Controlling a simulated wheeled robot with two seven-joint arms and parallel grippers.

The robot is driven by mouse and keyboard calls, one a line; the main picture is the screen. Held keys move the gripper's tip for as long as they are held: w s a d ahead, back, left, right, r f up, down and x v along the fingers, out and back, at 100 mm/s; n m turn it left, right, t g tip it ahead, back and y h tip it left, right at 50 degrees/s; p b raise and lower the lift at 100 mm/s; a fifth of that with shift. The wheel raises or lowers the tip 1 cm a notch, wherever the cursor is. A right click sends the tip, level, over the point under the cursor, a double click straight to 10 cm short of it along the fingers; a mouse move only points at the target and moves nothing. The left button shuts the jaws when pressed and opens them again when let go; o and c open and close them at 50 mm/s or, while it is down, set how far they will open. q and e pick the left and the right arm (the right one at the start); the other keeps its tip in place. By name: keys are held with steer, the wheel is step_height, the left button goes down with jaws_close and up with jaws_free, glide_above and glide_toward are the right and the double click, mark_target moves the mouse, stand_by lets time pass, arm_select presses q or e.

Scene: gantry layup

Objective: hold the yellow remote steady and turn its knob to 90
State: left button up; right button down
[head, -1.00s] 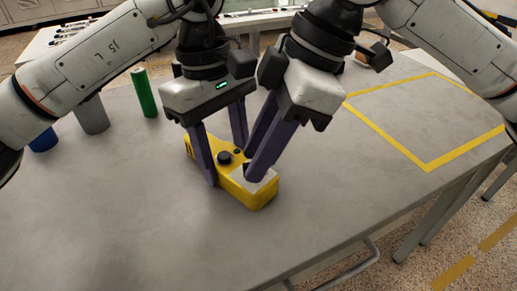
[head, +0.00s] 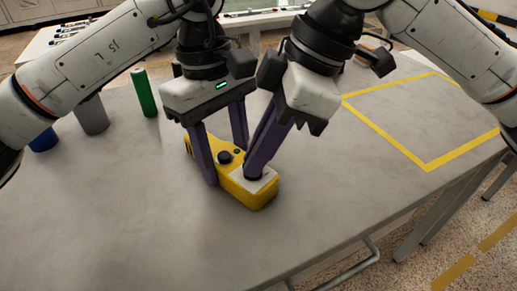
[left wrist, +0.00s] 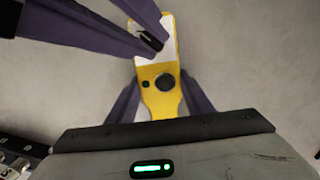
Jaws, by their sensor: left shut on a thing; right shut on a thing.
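The yellow remote (head: 262,198) lies on the grey table, with a white plate (head: 268,182) at its near end and a round black button (head: 224,157) nearer its middle. My left gripper (head: 226,166) straddles the remote's body with one purple finger on each side, shut on it. It also shows in the left wrist view, where the remote (left wrist: 160,104) runs between the fingers. My right gripper (head: 253,176) comes down onto the white plate. In the left wrist view its fingers close around a small dark knob (left wrist: 150,41). The knob's dial reading cannot be made out.
A green cylinder (head: 144,93), a grey cylinder (head: 92,115) and a blue one (head: 43,141) stand at the left of the table (head: 130,220). A yellow taped outline (head: 428,165) marks a clear area at the right. The front of the table is free.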

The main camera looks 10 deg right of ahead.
steer(key=c, duration=1.9)
jaws_free()
steer(key=shift+o, duration=0.2)
steer(key=v, duration=1.2)
steer(key=shift+s, duration=0.1)
arm_select(q)
steer(key=o, duration=1.3)
steer(key=shift+o, duration=0.3)
